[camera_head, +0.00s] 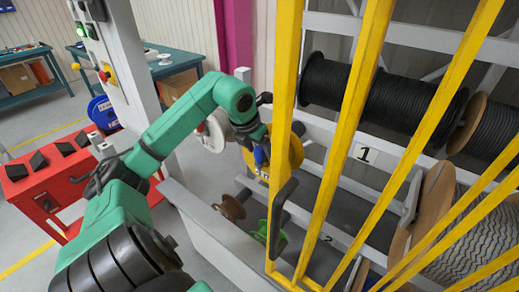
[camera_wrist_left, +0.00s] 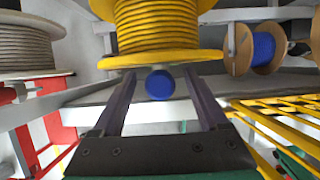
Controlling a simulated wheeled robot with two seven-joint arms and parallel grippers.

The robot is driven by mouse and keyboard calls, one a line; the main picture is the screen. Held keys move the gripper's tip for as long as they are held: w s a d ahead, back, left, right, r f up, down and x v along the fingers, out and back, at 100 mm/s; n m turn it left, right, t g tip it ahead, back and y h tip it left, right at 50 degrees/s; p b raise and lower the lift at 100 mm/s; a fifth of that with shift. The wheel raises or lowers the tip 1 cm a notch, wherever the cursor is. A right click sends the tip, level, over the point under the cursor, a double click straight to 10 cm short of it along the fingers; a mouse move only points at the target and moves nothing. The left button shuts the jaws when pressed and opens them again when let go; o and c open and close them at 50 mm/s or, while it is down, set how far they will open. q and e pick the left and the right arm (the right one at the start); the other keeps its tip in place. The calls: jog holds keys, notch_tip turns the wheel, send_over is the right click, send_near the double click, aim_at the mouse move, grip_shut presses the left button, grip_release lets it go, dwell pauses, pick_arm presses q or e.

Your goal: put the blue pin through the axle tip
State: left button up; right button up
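The blue pin (camera_wrist_left: 158,84) shows end-on as a round blue face in the left wrist view, just below the yellow flange of a reel of yellow cable (camera_wrist_left: 165,30). My left gripper (camera_wrist_left: 160,76) has its two dark fingers apart, one on each side of the blue face, with a gap visible on both sides. In the head view the left gripper (camera_head: 262,143) is in front of the yellow reel (camera_head: 291,153), with a blue piece (camera_head: 259,156) at its fingers. I cannot make out the axle tip.
A red cart (camera_head: 45,175) stands at left.

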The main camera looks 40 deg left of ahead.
pick_arm(q)
jog(key=shift+r, duration=0.2)
jog(key=b+v, duration=0.1)
jog(key=v, duration=1.3)
jog(key=shift+s, duration=0.2)
jog(key=shift+d, duration=0.1)
